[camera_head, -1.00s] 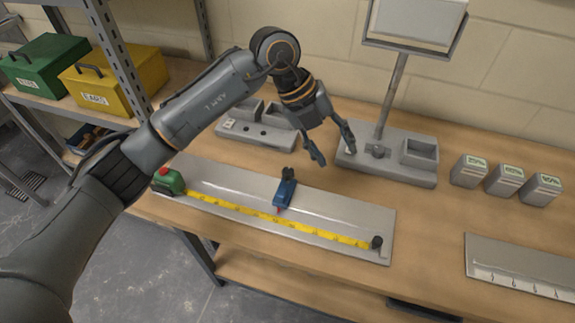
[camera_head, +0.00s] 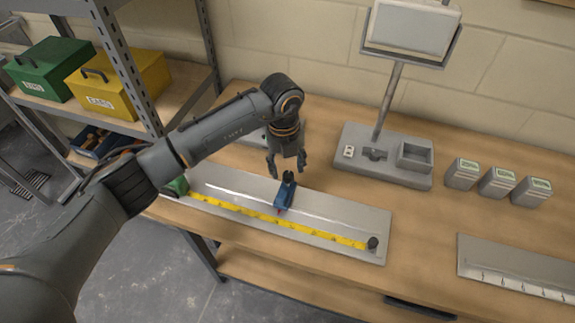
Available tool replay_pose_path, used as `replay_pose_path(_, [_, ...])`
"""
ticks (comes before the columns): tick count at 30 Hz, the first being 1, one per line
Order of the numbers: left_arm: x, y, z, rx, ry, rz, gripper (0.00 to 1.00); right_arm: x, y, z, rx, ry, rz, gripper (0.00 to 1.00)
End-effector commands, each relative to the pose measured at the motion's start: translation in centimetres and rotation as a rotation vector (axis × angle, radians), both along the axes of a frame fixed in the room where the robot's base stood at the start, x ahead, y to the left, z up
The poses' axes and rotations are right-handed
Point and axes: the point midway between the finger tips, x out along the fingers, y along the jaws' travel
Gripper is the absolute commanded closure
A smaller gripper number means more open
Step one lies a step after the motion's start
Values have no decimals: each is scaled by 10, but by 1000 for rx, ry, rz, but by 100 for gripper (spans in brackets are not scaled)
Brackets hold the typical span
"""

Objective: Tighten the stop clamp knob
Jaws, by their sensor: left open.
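The stop clamp is a small blue block (camera_head: 284,197) on the grey metal plate (camera_head: 335,213), beside the yellow measuring tape (camera_head: 262,216). Its black knob (camera_head: 288,176) stands on its top, towards the back. My left gripper (camera_head: 287,169) is open and points down over the clamp. Its fingertips are at the knob, one to each side as seen here; I cannot tell whether they touch it. My right gripper is not in view.
A green tape case (camera_head: 177,186) sits at the plate's left end, partly behind my left arm. A black post (camera_head: 373,242) stands at the right end. A grey stand (camera_head: 350,169) with a screen and several grey boxes (camera_head: 497,182) are to the right.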

Motion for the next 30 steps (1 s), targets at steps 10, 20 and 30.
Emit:
replay_pose_path(10, [0, -1, -19, -1, 0, 0, 50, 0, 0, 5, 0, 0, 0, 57])
replay_pose_path(20, [0, -1, -19, -1, 0, 0, 85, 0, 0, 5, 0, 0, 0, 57])
replay_pose_path(30, [1, -1, -20, 0, -2, -17, 100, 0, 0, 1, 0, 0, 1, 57])
